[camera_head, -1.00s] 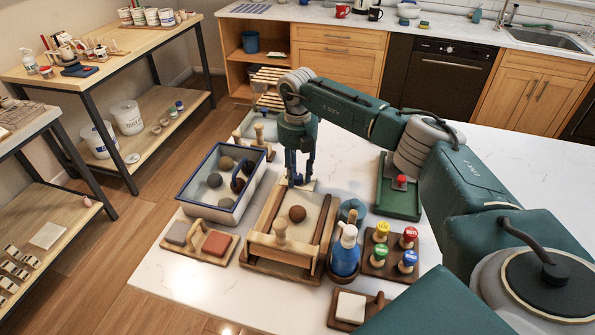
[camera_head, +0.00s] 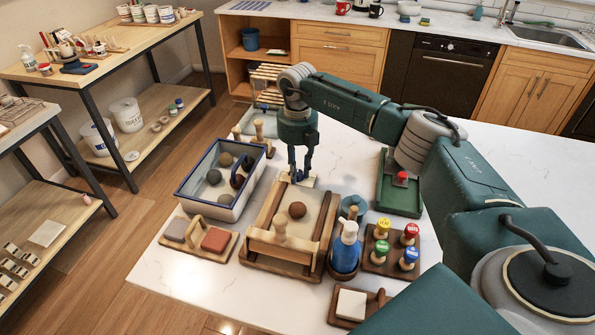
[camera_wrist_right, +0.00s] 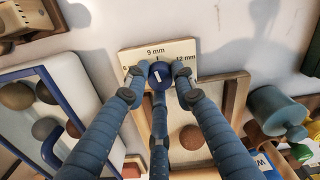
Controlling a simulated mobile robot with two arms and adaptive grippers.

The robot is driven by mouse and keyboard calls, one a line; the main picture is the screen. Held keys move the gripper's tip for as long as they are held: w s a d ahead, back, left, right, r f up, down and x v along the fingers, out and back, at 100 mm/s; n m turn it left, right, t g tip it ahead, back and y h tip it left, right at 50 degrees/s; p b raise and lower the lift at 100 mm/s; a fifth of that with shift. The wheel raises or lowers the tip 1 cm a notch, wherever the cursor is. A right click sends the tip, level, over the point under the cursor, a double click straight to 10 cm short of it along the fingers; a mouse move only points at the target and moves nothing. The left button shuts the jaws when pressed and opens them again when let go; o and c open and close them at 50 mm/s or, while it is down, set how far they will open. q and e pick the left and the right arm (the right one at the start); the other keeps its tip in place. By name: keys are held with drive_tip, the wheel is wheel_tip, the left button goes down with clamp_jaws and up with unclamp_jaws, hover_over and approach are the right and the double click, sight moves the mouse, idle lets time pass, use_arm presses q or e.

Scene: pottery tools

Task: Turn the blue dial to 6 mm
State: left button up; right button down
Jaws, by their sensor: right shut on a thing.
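The blue dial (camera_wrist_right: 160,74) sits on a pale scale plate (camera_wrist_right: 147,54) in the right wrist view. A white mark shows on the dial and points roughly up toward the "9 mm" label. "12 mm" is to the right of it, and a partly covered "6" is at the left. My right gripper (camera_wrist_right: 160,88) has its blue fingers closed around the dial. In the head view my right gripper (camera_head: 300,178) is at the far end of the wooden slab frame (camera_head: 326,232); the fingers hide the dial there. My left gripper is not in view.
A blue-rimmed tub with clay balls (camera_head: 230,214) stands left of the frame. A blue spray bottle (camera_head: 346,250), a stamp rack (camera_head: 377,265) and a green tray with a red button (camera_head: 402,206) are to the right. A ball of clay (camera_head: 297,209) lies inside the frame.

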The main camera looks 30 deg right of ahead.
sight(298, 172)
drive_tip(key=n+b, duration=0.1)
drive_tip(key=n, duration=0.3)
drive_tip(key=shift+n, duration=0.3)
drive_tip(key=shift+w+r+n+b, duration=0.15)
drive_tip(key=shift+n+b, duration=0.7)
drive_tip(key=shift+n, duration=1.75)
drive_tip(key=c, duration=1.7)
unclamp_jaws()
drive_tip(key=shift+r, duration=0.1)
wheel_tip(298, 172, up, 12)
drive_tip(key=shift+f, duration=0.1)
